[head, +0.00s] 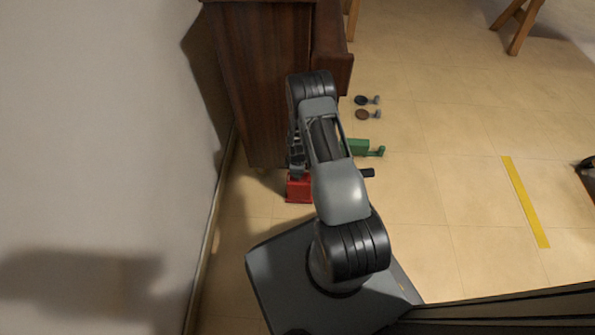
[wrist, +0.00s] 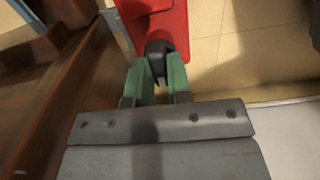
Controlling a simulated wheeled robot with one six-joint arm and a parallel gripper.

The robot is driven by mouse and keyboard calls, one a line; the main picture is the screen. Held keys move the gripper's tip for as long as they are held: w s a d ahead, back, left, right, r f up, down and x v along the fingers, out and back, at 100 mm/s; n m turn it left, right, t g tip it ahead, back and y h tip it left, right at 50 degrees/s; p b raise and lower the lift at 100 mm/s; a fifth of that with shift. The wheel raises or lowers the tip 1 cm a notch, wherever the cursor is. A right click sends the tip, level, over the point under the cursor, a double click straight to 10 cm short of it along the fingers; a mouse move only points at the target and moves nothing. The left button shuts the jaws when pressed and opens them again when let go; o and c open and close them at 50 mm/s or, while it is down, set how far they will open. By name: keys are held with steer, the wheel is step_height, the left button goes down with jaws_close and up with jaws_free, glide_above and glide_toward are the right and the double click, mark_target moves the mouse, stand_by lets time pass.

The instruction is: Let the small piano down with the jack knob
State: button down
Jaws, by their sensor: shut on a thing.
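The small piano (head: 250,85) is a dark brown wooden body standing close to the wall; its wood also fills the left of the wrist view (wrist: 45,90). A red jack (head: 299,190) sits on the floor at the piano's near end, and it shows at the top of the wrist view (wrist: 178,30). The black jack knob (wrist: 157,48) stands out from the red body. My gripper (wrist: 161,66) is shut on the knob, with one greenish finger on each side. In the head view my arm hides much of the gripper and the knob.
A green object (head: 359,147) lies on the floor right of my arm. Two small round discs with grey pieces, one dark (head: 361,100) and one brown (head: 362,115), lie beyond it. A yellow strip (head: 525,200) marks the floor.

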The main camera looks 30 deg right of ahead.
stand_by(0.3)
steer(key=c, duration=1.1)
jaws_free()
steer(key=shift+o, duration=0.2)
step_height(320, 180, up, 14)
steer(key=p, duration=0.5)
steer(key=shift+p, duration=0.3)
